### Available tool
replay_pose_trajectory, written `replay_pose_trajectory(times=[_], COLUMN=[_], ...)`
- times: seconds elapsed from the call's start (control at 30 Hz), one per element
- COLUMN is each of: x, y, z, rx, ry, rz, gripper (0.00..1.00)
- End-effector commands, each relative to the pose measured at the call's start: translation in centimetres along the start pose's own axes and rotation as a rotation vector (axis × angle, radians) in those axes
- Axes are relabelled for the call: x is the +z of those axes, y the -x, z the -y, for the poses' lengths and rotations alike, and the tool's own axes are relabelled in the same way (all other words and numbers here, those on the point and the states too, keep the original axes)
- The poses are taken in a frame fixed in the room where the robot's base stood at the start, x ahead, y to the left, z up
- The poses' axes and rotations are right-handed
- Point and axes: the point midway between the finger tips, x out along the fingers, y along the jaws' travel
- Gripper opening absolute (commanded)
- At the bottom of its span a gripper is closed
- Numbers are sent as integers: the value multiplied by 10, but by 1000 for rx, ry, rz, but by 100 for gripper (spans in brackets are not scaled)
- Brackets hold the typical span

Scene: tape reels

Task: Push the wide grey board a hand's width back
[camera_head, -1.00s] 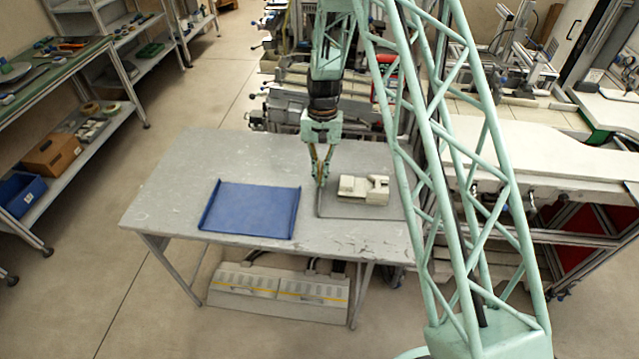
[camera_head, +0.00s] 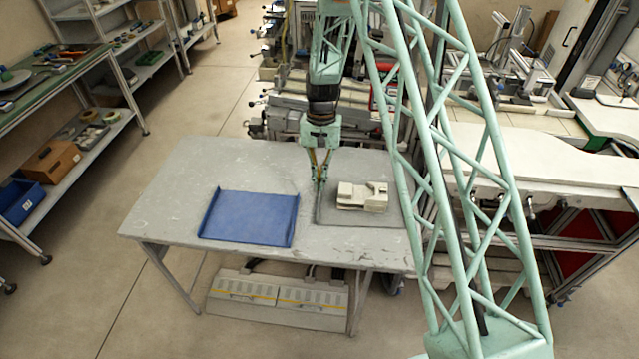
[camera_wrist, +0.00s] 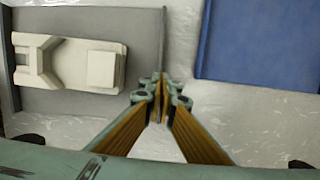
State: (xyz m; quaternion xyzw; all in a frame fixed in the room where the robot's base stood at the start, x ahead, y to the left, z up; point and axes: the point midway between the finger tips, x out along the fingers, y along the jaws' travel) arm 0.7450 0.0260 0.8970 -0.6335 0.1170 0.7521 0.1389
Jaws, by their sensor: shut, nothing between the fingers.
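The wide grey board (camera_head: 340,222) lies flat on the right part of the grey table (camera_head: 165,195), and it also shows at the left of the wrist view (camera_wrist: 145,30). A cream block-shaped part (camera_head: 362,197) sits on top of it, also seen in the wrist view (camera_wrist: 70,63). My gripper (camera_head: 319,186) points down, its fingers shut and empty, by the board's left edge in the head view. In the wrist view the fingertips (camera_wrist: 160,82) are close to the board's near right corner; I cannot tell whether they touch it.
A blue tray (camera_head: 250,217) lies left of the board in the head view, with a narrow strip of table between. It is at the right in the wrist view (camera_wrist: 260,40). Machinery (camera_head: 275,112) stands behind the table. The table's left part is clear.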

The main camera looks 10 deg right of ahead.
Motion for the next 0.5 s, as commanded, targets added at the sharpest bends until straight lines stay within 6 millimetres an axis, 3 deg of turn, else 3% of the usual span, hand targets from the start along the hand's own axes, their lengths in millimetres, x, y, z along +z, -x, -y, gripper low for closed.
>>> replay_pose_trajectory(times=[0.2,0.5], x=[0,-32], y=[8,11], z=[0,0], rx=[0,0], ry=[-1,-1], rz=[-1,0], gripper=[0,0])
